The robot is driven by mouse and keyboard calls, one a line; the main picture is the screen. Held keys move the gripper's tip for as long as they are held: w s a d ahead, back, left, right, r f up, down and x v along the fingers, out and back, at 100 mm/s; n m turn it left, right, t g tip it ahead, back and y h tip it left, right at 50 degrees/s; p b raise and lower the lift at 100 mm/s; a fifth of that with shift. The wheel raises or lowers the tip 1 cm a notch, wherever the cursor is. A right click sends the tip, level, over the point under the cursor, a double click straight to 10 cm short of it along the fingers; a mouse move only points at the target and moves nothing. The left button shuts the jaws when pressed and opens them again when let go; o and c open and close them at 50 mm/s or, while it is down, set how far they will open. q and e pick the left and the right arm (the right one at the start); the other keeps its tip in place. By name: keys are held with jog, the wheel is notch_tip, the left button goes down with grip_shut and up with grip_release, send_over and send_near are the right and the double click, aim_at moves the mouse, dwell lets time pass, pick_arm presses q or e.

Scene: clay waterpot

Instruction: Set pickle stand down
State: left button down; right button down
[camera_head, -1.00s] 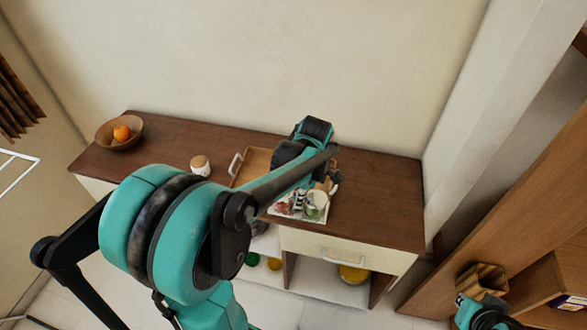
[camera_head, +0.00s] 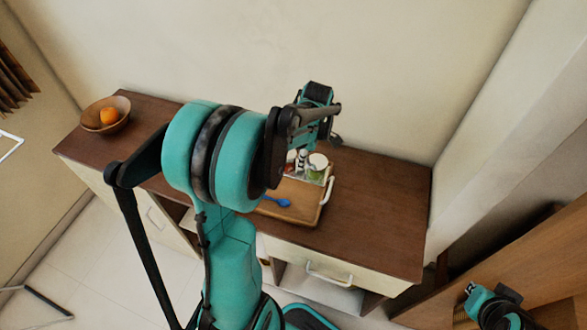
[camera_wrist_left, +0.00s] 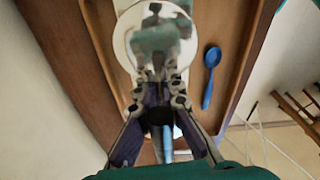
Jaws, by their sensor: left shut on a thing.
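The pickle stand (camera_head: 317,161), with a pale frame and small jars showing red and green, is at the far part of the wooden tray (camera_head: 300,212). My left gripper (camera_head: 328,137) is above and behind it, pointing down. In the left wrist view my left gripper (camera_wrist_left: 158,85) is shut on the stand, whose round pale top (camera_wrist_left: 130,45) shows over the tray (camera_wrist_left: 226,28). I cannot tell whether the stand's base touches the tray. My right gripper (camera_head: 470,289) is low at the right, away from the counter; its fingers are too small to read.
A blue spoon (camera_head: 281,203) lies in the tray; it also shows in the wrist view (camera_wrist_left: 210,78). A wooden bowl (camera_head: 94,122) with an orange (camera_head: 109,116) stands at the counter's left end. The counter (camera_head: 380,205) is clear right of the tray.

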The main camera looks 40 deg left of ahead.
aim_at(295, 164)
pick_arm(q)
jog(key=a, duration=0.1)
jog(key=w+a+f, duration=0.1)
jog(key=a+f, duration=0.1)
jog(key=shift+w+a+f+b, duration=0.15)
jog(key=shift+a+f+b, duration=0.1)
jog(key=shift+a+b, duration=0.15)
notch_tip(295, 164, down, 3)
jog(key=shift+d+f+b, duration=0.1)
jog(key=shift+b, duration=0.6)
jog(key=shift+f, duration=0.35)
jog(key=c, duration=1.7)
grip_release()
jog(key=shift+f, duration=0.1)
